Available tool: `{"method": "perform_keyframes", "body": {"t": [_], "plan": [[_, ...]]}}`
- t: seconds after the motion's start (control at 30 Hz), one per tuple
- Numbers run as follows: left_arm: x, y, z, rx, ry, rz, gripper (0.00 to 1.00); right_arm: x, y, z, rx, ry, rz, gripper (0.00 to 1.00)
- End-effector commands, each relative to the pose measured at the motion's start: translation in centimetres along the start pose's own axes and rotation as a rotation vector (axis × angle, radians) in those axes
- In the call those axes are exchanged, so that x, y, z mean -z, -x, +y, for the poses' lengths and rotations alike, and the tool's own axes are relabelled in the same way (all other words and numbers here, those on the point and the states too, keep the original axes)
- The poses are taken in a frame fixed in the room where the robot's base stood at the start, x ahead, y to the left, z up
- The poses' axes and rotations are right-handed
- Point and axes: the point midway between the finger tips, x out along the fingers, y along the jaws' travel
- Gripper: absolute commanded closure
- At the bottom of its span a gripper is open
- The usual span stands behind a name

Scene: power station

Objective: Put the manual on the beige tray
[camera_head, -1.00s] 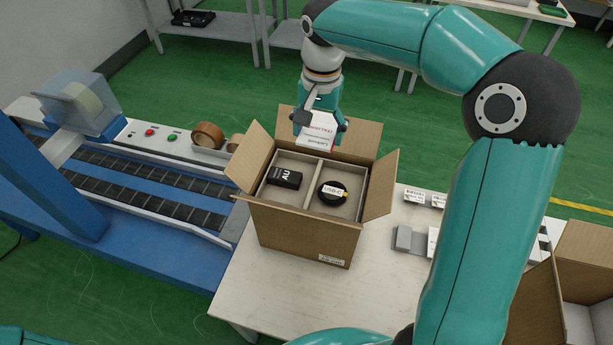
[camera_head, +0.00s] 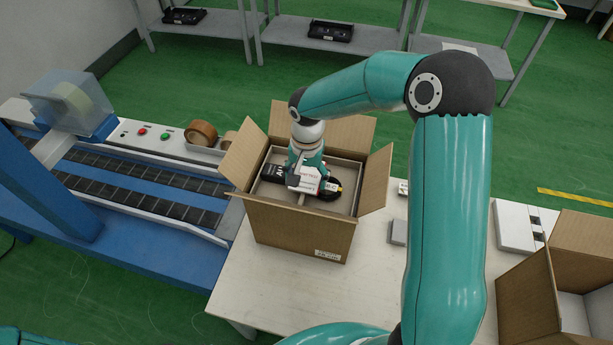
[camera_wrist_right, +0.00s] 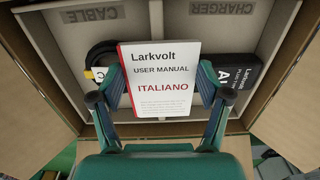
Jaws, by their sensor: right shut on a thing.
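The manual (camera_wrist_right: 160,78) is a white booklet with a red spine, marked "Larkvolt USER MANUAL ITALIANO". My right gripper (camera_head: 305,180) is shut on it, with one finger at each side edge in the wrist view. The manual also shows in the head view (camera_head: 312,180), over the beige tray (camera_head: 302,199) inside the open cardboard box. Whether it touches the tray or its contents I cannot tell. In the wrist view the tray (camera_wrist_right: 200,33) has "CABLE" and "CHARGER" compartments; the manual covers part of the divider. My left gripper is out of view.
A black coiled cable (camera_wrist_right: 101,57) and a black charger (camera_wrist_right: 235,72) lie in the tray's compartments. The cardboard box (camera_head: 297,233) has raised flaps around the gripper. A blue conveyor (camera_head: 130,180) stands left; another open box (camera_head: 530,290) stands right. The front white tabletop (camera_head: 290,295) is clear.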

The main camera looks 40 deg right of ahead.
Motion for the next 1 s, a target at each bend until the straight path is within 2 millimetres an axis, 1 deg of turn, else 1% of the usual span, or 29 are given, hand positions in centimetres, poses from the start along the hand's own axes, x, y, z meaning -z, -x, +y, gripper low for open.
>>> {"method": "perform_keyframes", "body": {"t": [0.07, 0.37, 0.4, 0.47, 0.5, 0.53, 0.87, 1.0], "plan": [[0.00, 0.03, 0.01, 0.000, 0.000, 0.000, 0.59, 0.01, -0.33, 0.01, 0.000, 0.000, 0.000, 0.56], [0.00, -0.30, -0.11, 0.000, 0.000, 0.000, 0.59, 0.03, -0.60, -0.02, 0.001, 0.000, 0.001, 0.56], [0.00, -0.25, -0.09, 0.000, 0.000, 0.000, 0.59, 0.02, -0.53, -0.03, 0.001, 0.000, 0.001, 0.21], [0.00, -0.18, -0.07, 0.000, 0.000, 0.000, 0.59, 0.02, -0.47, -0.03, 0.001, 0.000, 0.001, 0.11], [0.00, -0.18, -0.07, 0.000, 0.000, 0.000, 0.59, 0.02, -0.47, -0.03, 0.001, 0.000, 0.001, 0.04], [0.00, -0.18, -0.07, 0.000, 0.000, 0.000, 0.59, 0.02, -0.47, -0.03, 0.001, 0.000, 0.001, 0.00], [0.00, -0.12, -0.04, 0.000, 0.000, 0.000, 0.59, 0.02, -0.40, -0.02, 0.001, 0.000, 0.001, 0.00], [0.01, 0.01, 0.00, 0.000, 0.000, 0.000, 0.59, 0.07, 0.22, -0.04, 0.002, -0.001, 0.003, 0.00]]}}
